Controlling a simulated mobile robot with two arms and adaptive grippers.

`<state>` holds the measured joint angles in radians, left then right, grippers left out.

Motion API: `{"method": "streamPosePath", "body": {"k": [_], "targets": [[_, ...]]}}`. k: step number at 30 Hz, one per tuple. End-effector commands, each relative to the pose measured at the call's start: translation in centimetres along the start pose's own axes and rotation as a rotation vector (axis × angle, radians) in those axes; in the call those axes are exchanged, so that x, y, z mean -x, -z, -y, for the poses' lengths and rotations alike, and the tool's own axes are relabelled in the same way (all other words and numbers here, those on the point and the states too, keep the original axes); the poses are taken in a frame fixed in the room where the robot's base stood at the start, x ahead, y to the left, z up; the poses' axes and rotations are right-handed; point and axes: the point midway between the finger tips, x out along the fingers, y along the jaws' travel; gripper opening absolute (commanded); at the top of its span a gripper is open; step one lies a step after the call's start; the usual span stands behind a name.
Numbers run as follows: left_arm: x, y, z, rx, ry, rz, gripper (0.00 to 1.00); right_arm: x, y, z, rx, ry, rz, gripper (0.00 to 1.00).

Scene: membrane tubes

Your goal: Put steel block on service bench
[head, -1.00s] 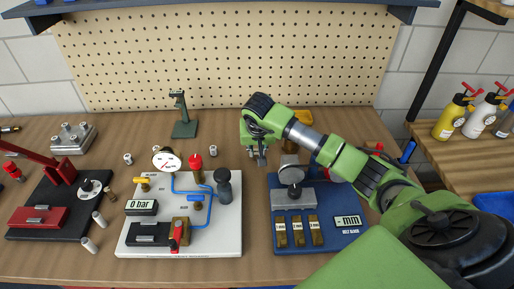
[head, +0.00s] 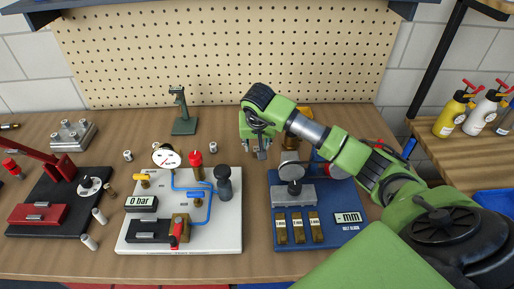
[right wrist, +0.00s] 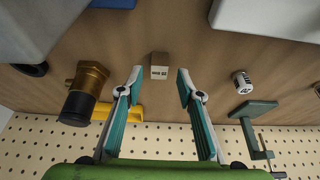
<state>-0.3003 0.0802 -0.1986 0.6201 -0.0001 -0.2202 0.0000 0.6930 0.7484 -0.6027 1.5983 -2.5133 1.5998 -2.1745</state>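A small block (right wrist: 159,72) with a brownish top and a pale labelled face stands on the wooden bench in the right wrist view; it is likely the steel block. My right gripper (right wrist: 158,72) is open, with its teal-lined fingers apart on either side of the block's line; no contact shows. In the head view my right gripper (head: 261,154) hangs over the bench between the white panel and the blue plate, and the block cannot be made out there. A wooden side bench (head: 432,165), possibly the service bench, is at the right. My left gripper is not in view.
A white panel (head: 228,238) with gauge and tubing is left of my gripper. A blue plate (head: 296,251) with a dial stand and small blocks is right. A green stand (head: 184,126), a small vial (right wrist: 242,82) and a brass-and-black fitting (right wrist: 84,92) are nearby. Bottles (head: 452,116) stand on the side bench.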

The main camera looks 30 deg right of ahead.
Motion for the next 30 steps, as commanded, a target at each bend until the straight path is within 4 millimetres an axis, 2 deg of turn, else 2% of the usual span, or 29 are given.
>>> {"method": "streamPosePath", "body": {"k": [6, 13, 18, 30], "targets": [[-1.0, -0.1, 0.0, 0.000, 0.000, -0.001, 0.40, 4.9, 0.1, 0.0, 0.001, 0.001, -0.007, 0.34], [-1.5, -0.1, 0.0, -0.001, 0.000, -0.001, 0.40, 8.8, 0.1, 0.0, 0.000, -0.001, -0.003, 0.34], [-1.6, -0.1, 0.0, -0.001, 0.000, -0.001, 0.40, 9.9, 0.0, -0.1, -0.001, -0.002, -0.001, 0.34], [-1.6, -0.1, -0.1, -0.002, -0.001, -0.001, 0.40, 10.0, 0.0, -0.1, -0.001, -0.002, 0.000, 0.34]]}}
